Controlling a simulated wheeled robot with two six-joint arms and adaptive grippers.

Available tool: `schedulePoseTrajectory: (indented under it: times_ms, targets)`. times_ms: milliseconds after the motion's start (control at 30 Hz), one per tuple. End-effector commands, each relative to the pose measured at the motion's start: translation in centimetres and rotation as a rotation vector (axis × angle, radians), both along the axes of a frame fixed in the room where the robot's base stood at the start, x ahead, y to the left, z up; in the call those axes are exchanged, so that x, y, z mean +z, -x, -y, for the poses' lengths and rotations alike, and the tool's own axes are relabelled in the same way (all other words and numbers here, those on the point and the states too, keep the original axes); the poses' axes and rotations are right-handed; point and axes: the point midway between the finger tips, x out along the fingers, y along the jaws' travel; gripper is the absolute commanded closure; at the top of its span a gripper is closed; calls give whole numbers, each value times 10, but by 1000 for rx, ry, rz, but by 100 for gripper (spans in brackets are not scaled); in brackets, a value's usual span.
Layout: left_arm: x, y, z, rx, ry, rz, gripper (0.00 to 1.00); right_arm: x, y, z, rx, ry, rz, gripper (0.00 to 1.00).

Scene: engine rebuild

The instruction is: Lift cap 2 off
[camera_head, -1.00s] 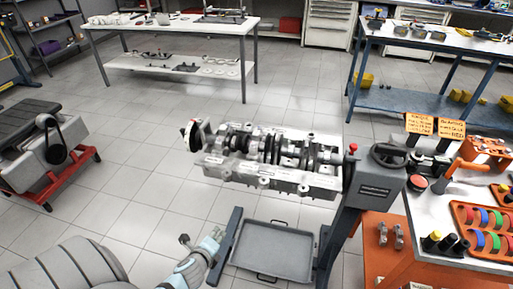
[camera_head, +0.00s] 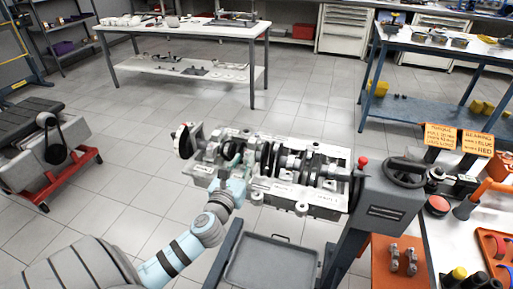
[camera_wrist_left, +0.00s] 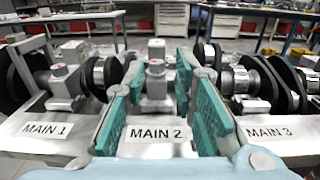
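The engine block (camera_head: 300,205) is held on a stand with the crankshaft and its bearing caps facing up. Cap 2 (camera_wrist_left: 156,78) is a grey metal block behind the MAIN 2 label (camera_wrist_left: 157,134) in the left wrist view. My left gripper (camera_head: 235,163) reaches the block's left part in the head view. In the wrist view its teal fingers (camera_wrist_left: 160,85) are apart, one on each side of cap 2. They look open, with narrow gaps; contact is hard to tell. In the head view, the gripper largely hides cap 2. My right gripper is not in view.
Neighbouring caps by MAIN 1 (camera_wrist_left: 66,82) and MAIN 3 (camera_wrist_left: 252,102) and crankshaft webs stand close to the fingers. The stand's post (camera_head: 385,205) is right of the block. A grey tray (camera_head: 272,262) sits below. A workbench (camera_head: 445,235) is at the right.

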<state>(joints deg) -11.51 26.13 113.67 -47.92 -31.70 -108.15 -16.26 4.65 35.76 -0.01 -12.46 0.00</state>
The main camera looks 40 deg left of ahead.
Motion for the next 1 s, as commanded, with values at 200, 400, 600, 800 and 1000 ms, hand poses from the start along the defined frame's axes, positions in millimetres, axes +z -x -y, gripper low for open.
schedulePoseTrajectory:
  times_ms: [200,400,600,800,1000]
  targets:
    - [-1,-41,-16,2,1,1,75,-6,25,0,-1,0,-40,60]
    - [0,-60,-22,0,2,2,75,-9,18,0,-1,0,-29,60]
    - [-1,-95,-36,0,3,0,75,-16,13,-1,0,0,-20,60]
    - [0,-99,-37,-1,2,-2,75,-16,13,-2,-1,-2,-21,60]
    - [0,-99,-37,-1,1,-1,100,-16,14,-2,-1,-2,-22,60]
